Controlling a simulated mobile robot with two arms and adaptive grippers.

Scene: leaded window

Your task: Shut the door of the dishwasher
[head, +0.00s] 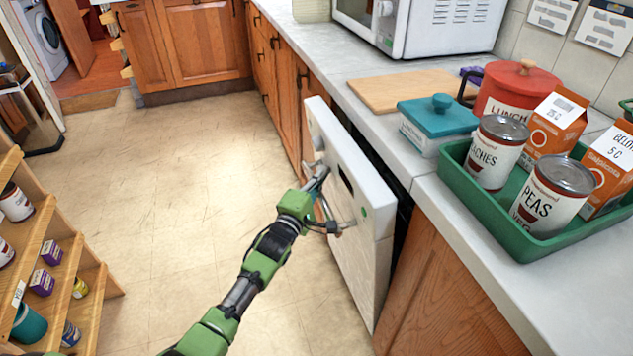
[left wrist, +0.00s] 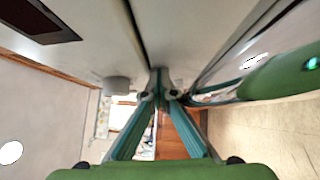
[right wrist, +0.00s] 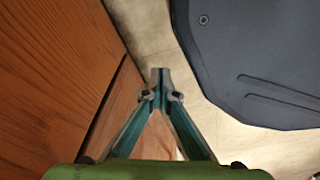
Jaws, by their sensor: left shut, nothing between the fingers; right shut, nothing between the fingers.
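The white dishwasher door (head: 362,205) stands nearly upright but tilted out from the counter, with a dark gap (head: 402,222) behind its right edge. My left gripper (head: 320,180) is shut and empty at the door's outer face, close to its knob and dark display. Whether the fingertips touch the door is hard to tell. In the left wrist view the shut fingertips (left wrist: 160,88) are in front of the pale door face (left wrist: 85,50), with the round knob (left wrist: 117,84) just to their left. My right gripper shows only in the right wrist view (right wrist: 160,85), shut and empty beside a wooden cabinet front.
The counter (head: 480,235) holds a green tray (head: 505,240) of cans and cartons, a teal-lidded box (head: 440,115), a red canister (head: 515,85) and a microwave (head: 440,25). A wooden stepped shelf (head: 60,250) stands at the left. The floor (head: 190,170) between is clear.

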